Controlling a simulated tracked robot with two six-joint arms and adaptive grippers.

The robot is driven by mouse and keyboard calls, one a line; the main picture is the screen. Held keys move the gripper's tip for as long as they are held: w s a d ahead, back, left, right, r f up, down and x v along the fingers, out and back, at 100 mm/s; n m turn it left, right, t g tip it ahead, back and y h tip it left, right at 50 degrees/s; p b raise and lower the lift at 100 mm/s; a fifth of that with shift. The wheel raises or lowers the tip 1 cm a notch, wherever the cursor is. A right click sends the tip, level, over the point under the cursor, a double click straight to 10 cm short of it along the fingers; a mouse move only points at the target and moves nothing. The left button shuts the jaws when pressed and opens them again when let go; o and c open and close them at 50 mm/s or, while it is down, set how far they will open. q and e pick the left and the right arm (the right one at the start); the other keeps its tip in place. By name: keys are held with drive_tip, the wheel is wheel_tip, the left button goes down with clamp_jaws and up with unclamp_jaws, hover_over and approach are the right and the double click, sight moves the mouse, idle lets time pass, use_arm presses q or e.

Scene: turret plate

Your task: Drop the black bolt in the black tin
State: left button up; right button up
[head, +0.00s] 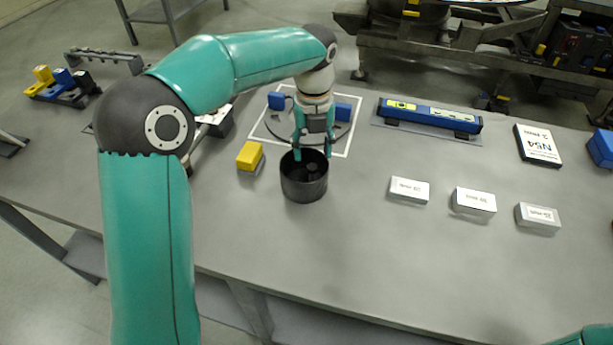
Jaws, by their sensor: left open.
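The black tin (304,188) is a round, open cup standing on the grey table, left of the middle in the head view. My left gripper (313,154) points down over the tin's far side, with its teal fingers apart. No bolt shows between the fingers. A small dark shape lies inside the tin, but I cannot tell for sure that it is the black bolt. My right gripper is out of view.
A yellow block (250,155) stands just left of the tin. Behind it are a white-outlined square (345,152) and blue blocks (342,112). Three white boxes (408,190) stand to the right, with a blue bar (428,116) behind. The front middle is clear.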

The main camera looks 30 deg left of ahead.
use_arm(q)
wheel_tip(320, 180, up, 12)
drive_tip(key=shift+f, duration=0.15)
idle(0.3)
idle(0.5)
